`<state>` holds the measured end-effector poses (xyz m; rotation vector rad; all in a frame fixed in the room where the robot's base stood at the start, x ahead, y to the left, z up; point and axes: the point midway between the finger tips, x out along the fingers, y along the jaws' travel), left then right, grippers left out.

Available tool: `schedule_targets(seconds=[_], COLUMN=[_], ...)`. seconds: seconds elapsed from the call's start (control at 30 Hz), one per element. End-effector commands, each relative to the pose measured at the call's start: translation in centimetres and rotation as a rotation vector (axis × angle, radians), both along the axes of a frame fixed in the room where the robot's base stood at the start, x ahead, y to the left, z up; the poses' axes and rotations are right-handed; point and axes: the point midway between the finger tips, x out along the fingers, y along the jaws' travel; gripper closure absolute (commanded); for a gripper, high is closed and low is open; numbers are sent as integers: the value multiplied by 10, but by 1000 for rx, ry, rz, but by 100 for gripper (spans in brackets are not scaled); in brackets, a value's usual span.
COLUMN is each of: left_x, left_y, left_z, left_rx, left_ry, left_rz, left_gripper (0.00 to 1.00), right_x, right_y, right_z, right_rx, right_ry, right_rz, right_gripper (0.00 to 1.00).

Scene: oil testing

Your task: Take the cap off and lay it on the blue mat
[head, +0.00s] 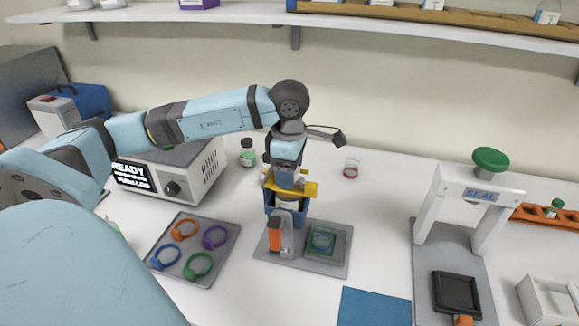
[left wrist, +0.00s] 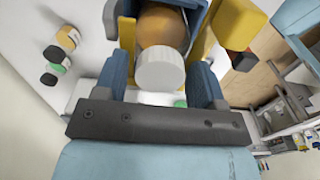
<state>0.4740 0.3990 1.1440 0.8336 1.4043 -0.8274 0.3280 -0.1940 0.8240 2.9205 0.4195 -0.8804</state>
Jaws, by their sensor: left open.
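My left gripper (head: 287,208) points down over the small grey station in the middle of the table. Its two blue fingers are apart, one on each side of a white cap (left wrist: 160,70). In the left wrist view, the cap sits on a rounded amber-brown bottle (left wrist: 162,27), between the fingers (left wrist: 165,80). A gap shows beside the cap, and I cannot tell whether either finger touches it. In the head view, the gripper mostly hides the bottle. Yellow clamp parts (head: 311,189) flank it. The blue mat (head: 374,308) lies bare at the front edge. My right gripper is not visible.
An orange handle (head: 274,234) and a green-framed round dish (head: 322,241) are on the grey station plate (head: 340,262). A tray of coloured rings (head: 217,262) lies left. A white SEAL press (head: 480,195) stands right. A red-based vial (head: 351,168) stands behind.

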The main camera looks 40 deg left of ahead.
Motion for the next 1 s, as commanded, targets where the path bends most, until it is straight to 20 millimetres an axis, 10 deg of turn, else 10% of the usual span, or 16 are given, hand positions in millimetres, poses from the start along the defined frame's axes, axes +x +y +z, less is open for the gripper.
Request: schedule_targets(seconds=[1.0], left_x=[0], left_y=[0], left_z=[80], left_rx=[0], left_ry=[0], left_rz=[0], left_gripper=[36], right_x=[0], right_y=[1], right_z=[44], right_rx=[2], right_ry=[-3], right_rz=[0], right_gripper=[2])
